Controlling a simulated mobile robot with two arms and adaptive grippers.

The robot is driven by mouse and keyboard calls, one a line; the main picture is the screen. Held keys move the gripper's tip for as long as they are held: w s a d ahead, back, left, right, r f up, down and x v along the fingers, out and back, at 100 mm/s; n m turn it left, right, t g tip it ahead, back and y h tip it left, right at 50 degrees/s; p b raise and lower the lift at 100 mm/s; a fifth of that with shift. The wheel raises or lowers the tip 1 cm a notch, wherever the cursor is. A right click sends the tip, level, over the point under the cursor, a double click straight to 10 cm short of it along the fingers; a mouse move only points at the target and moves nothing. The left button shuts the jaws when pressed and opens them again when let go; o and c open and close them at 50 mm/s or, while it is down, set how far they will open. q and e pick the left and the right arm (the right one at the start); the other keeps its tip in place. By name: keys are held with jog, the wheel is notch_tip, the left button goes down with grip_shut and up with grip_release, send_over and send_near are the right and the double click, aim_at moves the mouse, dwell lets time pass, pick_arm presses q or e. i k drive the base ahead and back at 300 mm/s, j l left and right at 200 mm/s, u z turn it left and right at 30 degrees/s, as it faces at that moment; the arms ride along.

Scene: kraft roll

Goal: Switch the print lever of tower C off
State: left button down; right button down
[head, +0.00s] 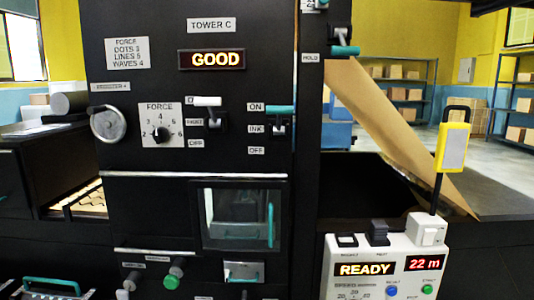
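The black front of tower C carries the TOWER C sign (211,25) and a lit display reading GOOD (212,59). The print lever (208,102) has a white handle standing at the top of its slot, level with the upper label, which it partly covers. Its OFF label (195,143) is lower down. Beside it on the right, the ink lever (281,110) has a teal handle, also at the top, level with its ON label. Neither of my grippers shows in the head view.
Left of the levers are the force dial (160,133), pointing near 4, and a round handwheel (108,124). Below is a windowed door (241,219) with a teal handle. A white console (378,266) reading READY stands at lower right, before the sloping brown paper web (390,130).

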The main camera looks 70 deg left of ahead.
aim_at(211, 111)
jog(key=u, duration=2.55)
